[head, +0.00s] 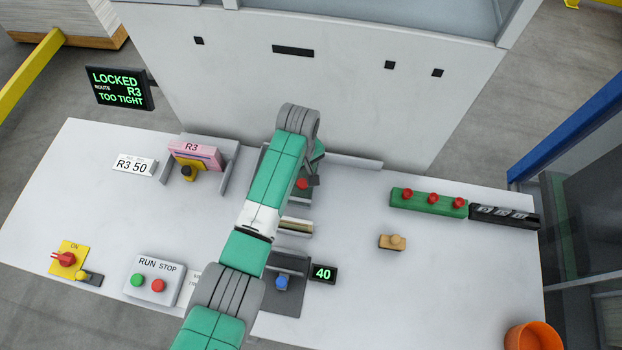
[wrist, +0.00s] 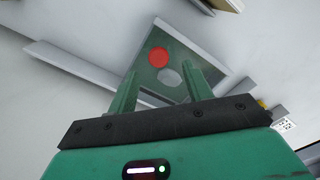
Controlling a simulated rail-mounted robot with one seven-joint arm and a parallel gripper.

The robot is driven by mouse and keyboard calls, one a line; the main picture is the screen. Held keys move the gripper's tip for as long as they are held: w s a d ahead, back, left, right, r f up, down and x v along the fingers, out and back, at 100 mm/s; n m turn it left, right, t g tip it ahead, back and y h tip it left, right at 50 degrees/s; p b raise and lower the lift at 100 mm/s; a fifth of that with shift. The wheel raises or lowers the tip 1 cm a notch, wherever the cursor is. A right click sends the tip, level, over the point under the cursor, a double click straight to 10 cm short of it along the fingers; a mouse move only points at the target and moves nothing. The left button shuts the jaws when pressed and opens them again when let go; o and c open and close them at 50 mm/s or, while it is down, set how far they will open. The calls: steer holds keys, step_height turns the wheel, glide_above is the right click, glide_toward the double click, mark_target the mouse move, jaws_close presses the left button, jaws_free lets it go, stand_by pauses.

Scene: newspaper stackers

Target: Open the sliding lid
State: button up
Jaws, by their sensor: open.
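A grey-green plate (wrist: 195,48), which looks like the sliding lid, shows ahead of my gripper in the wrist view. It carries a red round knob (wrist: 158,57) and a pale oval spot beside it. My gripper (wrist: 163,72) is open, with its two fingers apart over the plate and nothing visibly held. The red knob lies close to the line between the fingertips; I cannot tell whether they touch it. In the head view the red knob (head: 302,184) shows just right of my arm, which hides much of the plate.
A low grey rail (head: 350,161) runs along the back of the white table. A blue knob (head: 282,282) sits beside a "40" display (head: 323,273). A green bar with red knobs (head: 428,202) and a tan block (head: 392,242) lie right.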

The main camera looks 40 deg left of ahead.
mark_target(303, 183)
step_height(303, 183, down, 5)
steer(key=shift+b, duration=0.3)
steer(key=shift+w, duration=0.1)
jaws_close()
